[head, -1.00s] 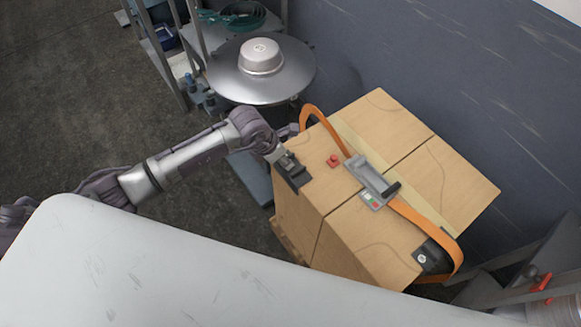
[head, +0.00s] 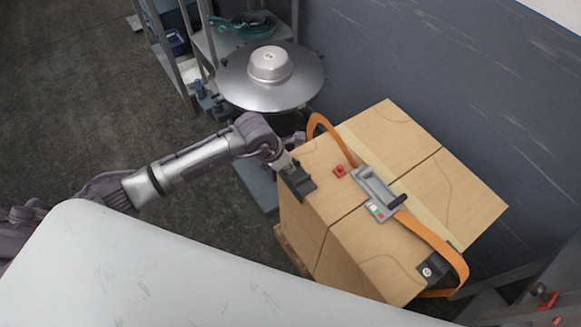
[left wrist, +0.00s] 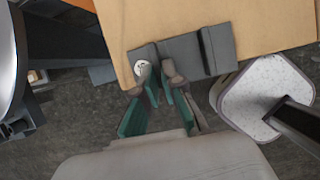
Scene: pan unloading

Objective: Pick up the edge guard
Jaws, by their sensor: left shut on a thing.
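A dark grey edge guard (head: 299,183) sits at the near left top edge of a stack of tan cartons (head: 330,215). It also shows in the left wrist view (left wrist: 190,56), lying along the carton's edge, with a ribbed upright part and a round white spot at one end. My left gripper (head: 284,165) reaches it from the left. In the left wrist view its two fingers (left wrist: 158,72) are close together and shut on the edge guard's edge. The fingertips partly hide the guard. I cannot tell whether the guard is clear of the carton. My right gripper is not in view.
An orange strap (head: 425,232) with a grey tensioner (head: 376,192) crosses the cartons. A small red piece (head: 340,171) lies on top. A second dark guard (head: 432,271) is at the right corner. A round metal machine (head: 270,80) stands behind, and a wall (head: 440,60) closes the far right.

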